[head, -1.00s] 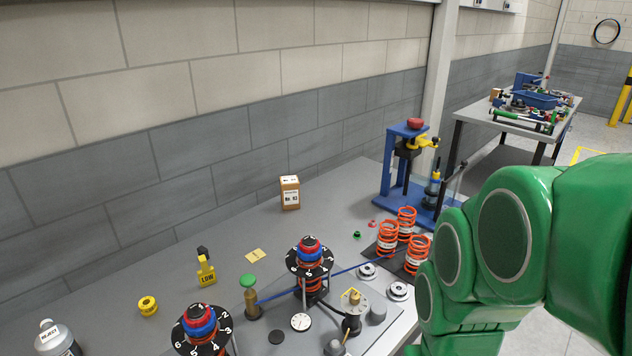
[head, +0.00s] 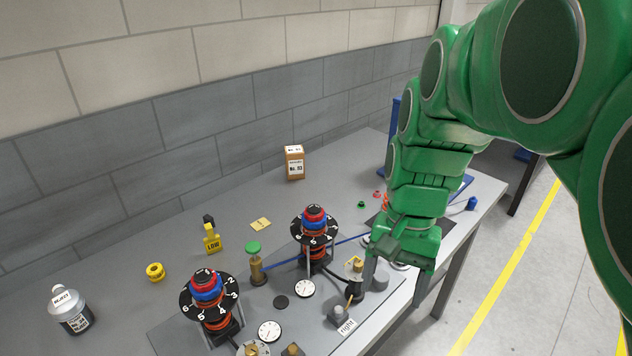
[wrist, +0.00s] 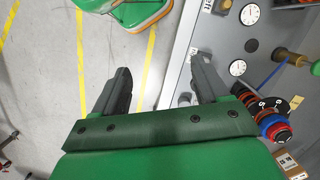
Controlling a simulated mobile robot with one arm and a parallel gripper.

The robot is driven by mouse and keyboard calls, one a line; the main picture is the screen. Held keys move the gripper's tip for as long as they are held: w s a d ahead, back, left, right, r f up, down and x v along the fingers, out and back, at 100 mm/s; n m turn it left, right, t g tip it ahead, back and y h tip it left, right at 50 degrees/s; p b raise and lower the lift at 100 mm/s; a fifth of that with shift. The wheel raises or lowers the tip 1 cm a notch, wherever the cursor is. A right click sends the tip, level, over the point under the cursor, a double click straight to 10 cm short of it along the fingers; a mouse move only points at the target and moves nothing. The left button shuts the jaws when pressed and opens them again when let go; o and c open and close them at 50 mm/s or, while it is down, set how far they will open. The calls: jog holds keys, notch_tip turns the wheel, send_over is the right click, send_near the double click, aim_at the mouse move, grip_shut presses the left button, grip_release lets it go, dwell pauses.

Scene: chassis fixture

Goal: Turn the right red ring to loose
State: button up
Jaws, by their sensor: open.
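The right red ring (head: 314,211) sits at the top of the right coil unit, with a blue ring (head: 314,221) just below it. A black numbered dial (head: 327,237) surrounds the stack. In the wrist view the red ring (wrist: 282,134) shows at the right edge, beside my gripper. My gripper (head: 396,284) is open and empty, pointing down over the bench's right side, to the right of and apart from the ring. Its two fingers also show in the wrist view (wrist: 160,76), with bare floor and the bench edge between them.
A second coil unit with red ring (head: 206,277) stands front left. A green-capped brass post (head: 255,265) is left of the right unit. Gauges (head: 305,288) and a "right" label (head: 347,327) lie nearby. A carton (head: 294,164) stands behind. The bench's back left is mostly clear.

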jog(key=w+a+r+m+t, duration=0.1)
jog(key=w+a+r+m, duration=0.1)
jog(key=w, duration=0.6)
jog(key=w+a+r+m, duration=0.1)
jog(key=w+a+m, duration=0.2)
jog(key=w, duration=0.4)
jog(key=m+t+h, duration=0.1)
jog(key=m, duration=0.1)
send_over(313, 208)
jog(key=shift+d+r, duration=0.1)
jog(key=shift+r, duration=0.25)
jog(key=shift+f, duration=3.95)
jog(key=c, duration=1.1)
jog(key=shift+o, duration=0.2)
